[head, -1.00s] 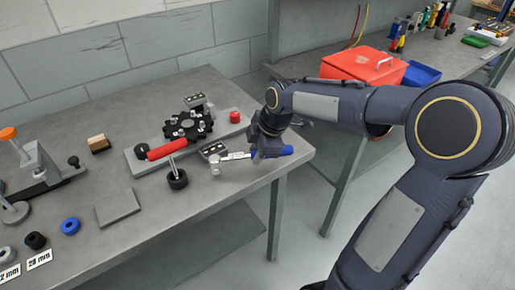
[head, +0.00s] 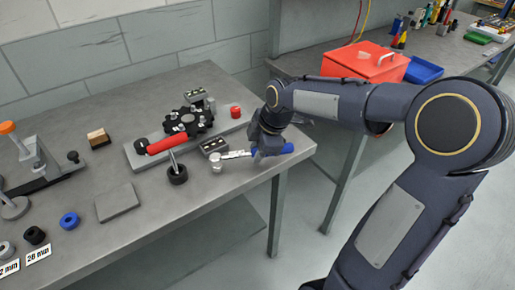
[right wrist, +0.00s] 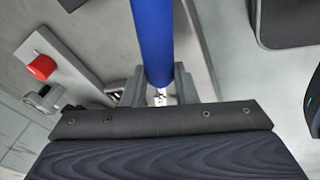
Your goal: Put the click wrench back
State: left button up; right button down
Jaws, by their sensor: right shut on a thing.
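The click wrench has a blue handle (head: 287,149) and a silver shaft and head (head: 216,162). My right gripper (head: 262,151) is shut on it near where the handle meets the shaft, at the table's right end. The head points left, by the small grey block with round tops (head: 213,146); I cannot tell whether the wrench touches the table. In the right wrist view the blue handle (right wrist: 152,40) runs up between the fingers of my right gripper (right wrist: 160,83), with a bit of silver shaft below. My left gripper is not in view.
The table's front right corner is bare. A red box (head: 365,64) stands on the back bench.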

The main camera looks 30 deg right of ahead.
jog(key=shift+f, duration=0.15)
jog(key=c, duration=1.1)
grip_release()
jog(key=v, duration=0.8)
jog(key=s+a+m+p, duration=0.2)
jog(key=s+m, duration=0.3)
jog(key=s, duration=0.1)
jog(key=s+a+m+t+y+p, duration=0.1)
jog(key=s+a+m+p, duration=0.1)
jog(key=s+m, duration=0.4)
jog(key=s+a+m+t+y+p, duration=0.1)
jog(key=s+a+m+p, duration=0.1)
jog(key=s+a+m, duration=0.2)
jog(key=shift+s+a+f+m, duration=0.15)
jog(key=shift+s+m, duration=0.25)
jog(key=shift+s, duration=0.5)
jog(key=shift+s+a+m, duration=0.1)
jog(key=shift+s+m, duration=0.3)
jog(key=shift+s, duration=0.45)
